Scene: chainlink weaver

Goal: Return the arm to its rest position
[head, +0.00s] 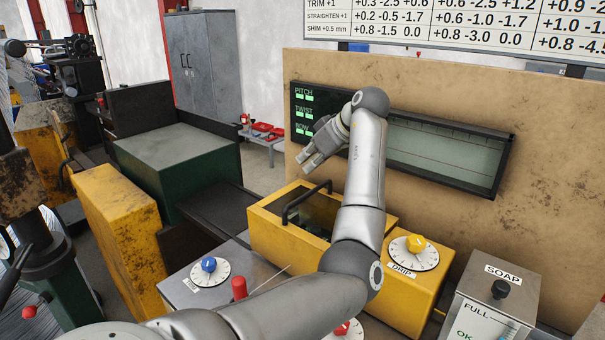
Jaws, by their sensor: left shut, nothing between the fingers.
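My left arm comes in from the bottom of the head view and bends upward in the middle. Its gripper (318,150) is shut and empty. It is in the air in front of the dark display panel (440,150), above the yellow box with the black handle (270,222). No gap shows between the gripper and the panel's left part in this view, so I cannot tell how far apart they are. My right gripper is not in view.
A yellow unit with a DRIP dial (413,252) stands right of the arm. A SOAP dispenser (490,305) is at the lower right. A blue-knobbed dial (208,272) and a red knob (239,287) lie left of the forearm. A green machine (165,150) stands at left.

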